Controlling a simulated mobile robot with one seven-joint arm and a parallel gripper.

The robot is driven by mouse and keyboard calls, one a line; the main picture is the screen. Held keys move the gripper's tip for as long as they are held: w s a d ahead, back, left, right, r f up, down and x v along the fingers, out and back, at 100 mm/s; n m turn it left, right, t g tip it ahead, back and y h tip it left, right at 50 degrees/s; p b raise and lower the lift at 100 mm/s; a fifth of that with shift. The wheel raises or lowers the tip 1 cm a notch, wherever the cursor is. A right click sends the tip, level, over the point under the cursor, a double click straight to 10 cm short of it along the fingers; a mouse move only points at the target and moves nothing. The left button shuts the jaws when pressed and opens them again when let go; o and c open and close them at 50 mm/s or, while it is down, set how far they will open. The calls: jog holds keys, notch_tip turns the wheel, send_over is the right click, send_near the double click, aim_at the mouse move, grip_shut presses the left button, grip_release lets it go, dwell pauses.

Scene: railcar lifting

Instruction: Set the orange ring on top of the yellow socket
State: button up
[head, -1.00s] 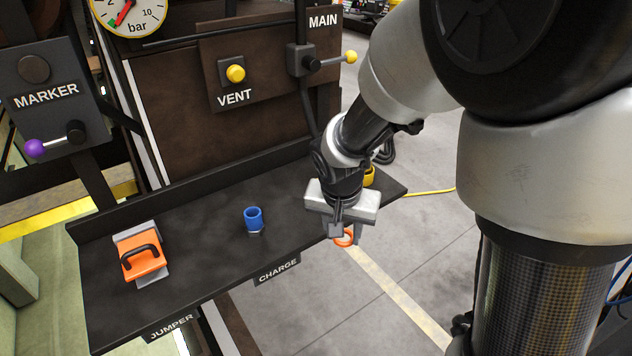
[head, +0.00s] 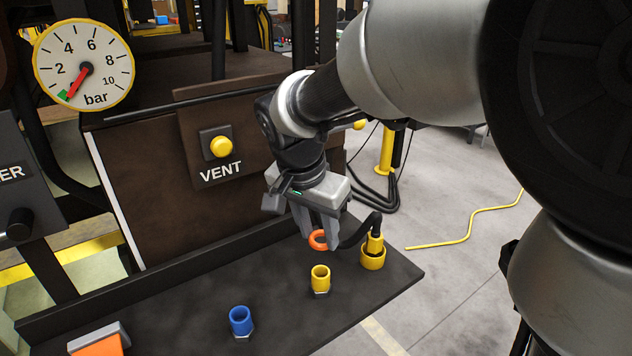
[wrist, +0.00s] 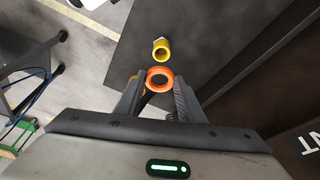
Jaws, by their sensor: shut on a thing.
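My gripper (head: 317,232) is shut on the orange ring (head: 312,241), which hangs between the fingertips. The yellow socket (head: 320,284) stands upright on the dark shelf, just below the ring in the head view. The ring is apart from it, in the air. In the wrist view the ring (wrist: 160,69) sits between the fingertips, and the yellow socket (wrist: 162,58) shows just beyond it, not lined up under the ring's hole. The socket's top looks open and empty.
A yellow plug (head: 374,244) with a black hose stands right of the socket, close to my fingers. A blue socket (head: 240,320) is to the left. Behind are a dark panel with the yellow VENT button (head: 221,147) and a gauge (head: 84,66). The shelf's front right is bare.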

notch_tip(320, 180, down, 7)
jog(key=shift+f, duration=0.1)
dwell(0.3)
jog(key=shift+f+b, duration=0.4)
jog(key=shift+b, duration=0.1)
jog(key=o, duration=1)
jog(key=shift+r, duration=0.15)
